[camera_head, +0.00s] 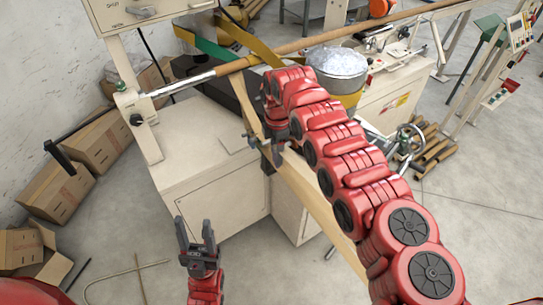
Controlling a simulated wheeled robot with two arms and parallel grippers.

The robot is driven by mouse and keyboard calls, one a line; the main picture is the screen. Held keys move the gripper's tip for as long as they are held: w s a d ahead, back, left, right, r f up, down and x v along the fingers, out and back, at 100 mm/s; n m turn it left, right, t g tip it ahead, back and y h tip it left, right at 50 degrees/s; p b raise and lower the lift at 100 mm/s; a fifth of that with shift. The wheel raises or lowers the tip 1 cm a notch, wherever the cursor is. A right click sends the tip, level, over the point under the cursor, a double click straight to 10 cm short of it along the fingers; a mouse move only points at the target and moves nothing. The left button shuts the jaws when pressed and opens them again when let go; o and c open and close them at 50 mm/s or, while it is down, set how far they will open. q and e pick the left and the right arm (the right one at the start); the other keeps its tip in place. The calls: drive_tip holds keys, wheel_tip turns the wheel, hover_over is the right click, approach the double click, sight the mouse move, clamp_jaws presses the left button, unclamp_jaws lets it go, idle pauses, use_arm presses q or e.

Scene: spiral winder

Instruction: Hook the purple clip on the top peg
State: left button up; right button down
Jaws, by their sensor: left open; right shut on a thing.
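I see no purple clip in the head view, and I cannot pick out a top peg. My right gripper (268,150) points down over the light cabinet of the winder. It is shut, and a tan strip (318,197) runs to its fingers from both sides, so it appears to hold that strip; the exact contact is partly hidden by my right arm. My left gripper (195,238) is open and empty, low in the picture, in front of the cabinet and apart from it.
The winder's light cabinet (205,140) fills the middle, with a long brown tube (300,45) across its top. Cardboard boxes (60,190) line the left wall. A handwheel (409,140) is at right.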

drive_tip(key=shift+w+d+f+b, duration=0.2)
drive_tip(key=shift+w+d+b, duration=0.4)
drive_tip(key=shift+b, duration=0.35)
drive_tip(key=b, duration=0.3)
drive_tip(key=shift+w+d+f, duration=0.15)
drive_tip(key=shift+w+d, duration=0.05)
drive_tip(key=shift+d, duration=0.15)
drive_tip(key=shift+d+f+b, duration=0.1)
drive_tip(key=shift+d+b, duration=0.1)
drive_tip(key=shift+b, duration=0.1)
drive_tip(key=shift+c, duration=1)
unclamp_jaws()
